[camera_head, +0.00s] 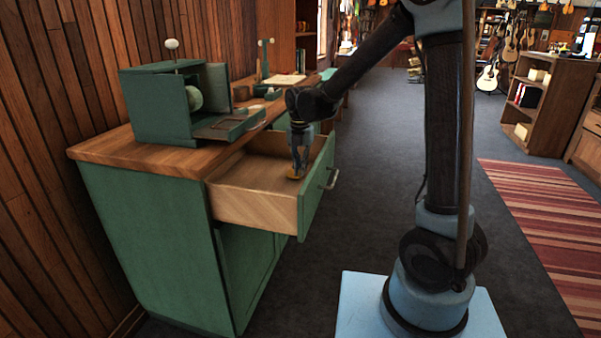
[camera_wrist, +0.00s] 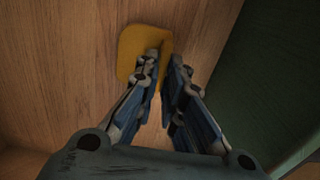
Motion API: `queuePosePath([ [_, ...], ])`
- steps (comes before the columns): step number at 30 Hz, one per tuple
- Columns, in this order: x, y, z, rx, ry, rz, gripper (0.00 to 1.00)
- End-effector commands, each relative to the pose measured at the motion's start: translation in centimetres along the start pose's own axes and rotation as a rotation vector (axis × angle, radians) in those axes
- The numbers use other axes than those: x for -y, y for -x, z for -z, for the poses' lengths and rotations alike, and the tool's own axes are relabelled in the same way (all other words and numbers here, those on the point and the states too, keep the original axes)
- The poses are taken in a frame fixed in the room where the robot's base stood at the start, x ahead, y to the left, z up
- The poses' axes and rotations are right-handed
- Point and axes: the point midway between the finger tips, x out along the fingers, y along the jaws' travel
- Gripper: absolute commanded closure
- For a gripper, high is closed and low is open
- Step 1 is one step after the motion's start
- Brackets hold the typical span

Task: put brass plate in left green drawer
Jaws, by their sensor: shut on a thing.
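The brass plate (camera_wrist: 135,42) is a small yellow piece with rounded corners, seen at my fingertips in the wrist view. In the head view only a bit of the brass plate (camera_head: 295,176) shows below my gripper (camera_head: 297,168). My gripper (camera_wrist: 165,55) points down inside the open drawer and is shut on the plate. The plate is low over the wooden drawer floor; whether it touches the floor I cannot tell. The green-fronted drawer (camera_head: 255,205) is pulled out from the green cabinet (camera_head: 150,235).
A green box-like device (camera_head: 158,108) stands on the wooden counter top (camera_head: 95,148) above the drawer. The drawer's green front (camera_head: 318,190) with its handle rises beside my gripper. Open dark floor lies to the right, with a red striped rug (camera_head: 550,215).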

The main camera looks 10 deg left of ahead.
Motion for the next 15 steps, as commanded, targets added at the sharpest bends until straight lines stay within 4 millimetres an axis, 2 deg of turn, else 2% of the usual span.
queuePosePath([
  [5, 0.0, -1.6, 0.0, 0.0, 0.0, 0.0, 1.0],
  [15, 0.0, -1.8, 0.0, 0.0, 0.0, 0.0, 1.0],
])
